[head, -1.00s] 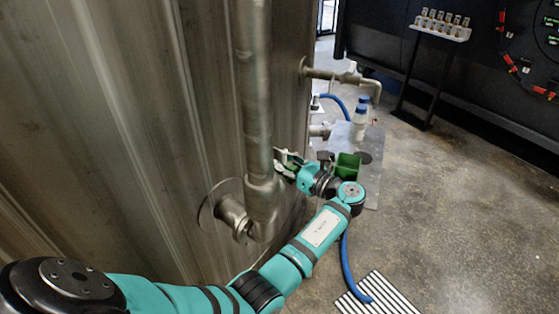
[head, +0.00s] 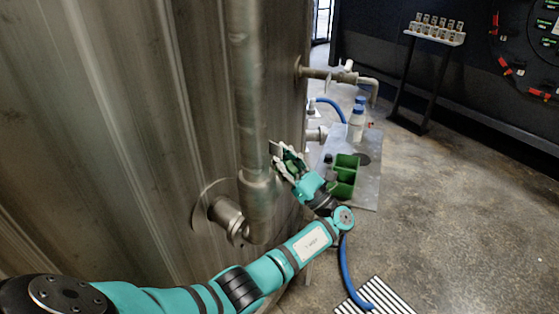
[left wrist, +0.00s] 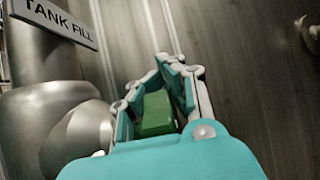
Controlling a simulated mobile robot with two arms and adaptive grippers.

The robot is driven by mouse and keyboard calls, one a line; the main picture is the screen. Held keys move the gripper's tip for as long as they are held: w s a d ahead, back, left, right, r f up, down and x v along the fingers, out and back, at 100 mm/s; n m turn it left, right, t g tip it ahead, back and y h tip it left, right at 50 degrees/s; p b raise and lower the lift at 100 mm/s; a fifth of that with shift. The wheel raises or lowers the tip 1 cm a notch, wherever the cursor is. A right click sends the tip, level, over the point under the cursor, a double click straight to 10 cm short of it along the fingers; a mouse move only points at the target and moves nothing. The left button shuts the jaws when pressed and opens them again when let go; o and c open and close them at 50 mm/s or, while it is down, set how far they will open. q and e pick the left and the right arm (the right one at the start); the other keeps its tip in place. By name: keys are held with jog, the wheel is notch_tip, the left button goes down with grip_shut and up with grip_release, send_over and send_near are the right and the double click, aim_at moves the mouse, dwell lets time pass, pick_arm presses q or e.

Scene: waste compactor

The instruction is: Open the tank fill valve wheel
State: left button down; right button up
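The valve wheel cannot be made out in either view. A sign reading TANK FILL (left wrist: 62,18) shows on a grey metal pipe fitting (left wrist: 60,130) at the left of the left wrist view. My left gripper (head: 277,160) is beside the vertical pipe (head: 253,90), at the tank wall. In the left wrist view its fingers (left wrist: 172,72) look apart, pointing at the wall. A green block sits between them near the palm; I cannot tell whether it is part of the gripper. Nothing else shows between the fingers. My right gripper is not in view.
The ribbed tank wall (head: 120,100) fills the left. A pipe elbow (head: 228,215) joins it. A metal platform (head: 368,190) carries a green bin (head: 345,172) and a white-and-blue bottle (head: 357,122). A blue hose (head: 347,265) reaches a striped floor grate (head: 378,300).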

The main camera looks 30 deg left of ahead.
aim_at(297, 173)
pick_arm(q)
jog(key=shift+s+d+f, duration=0.1)
jog(key=shift+f, duration=0.05)
dwell(0.4)
jog(key=c, duration=1.4)
grip_release()
jog(key=shift+s, duration=0.1)
jog(key=shift+o, duration=1.2)
jog(key=shift+t+y, duration=0.3)
jog(key=v, duration=0.9)
jog(key=shift+d, duration=0.5)
jog(key=shift+v, duration=1.1)
jog(key=shift+f, duration=0.1)
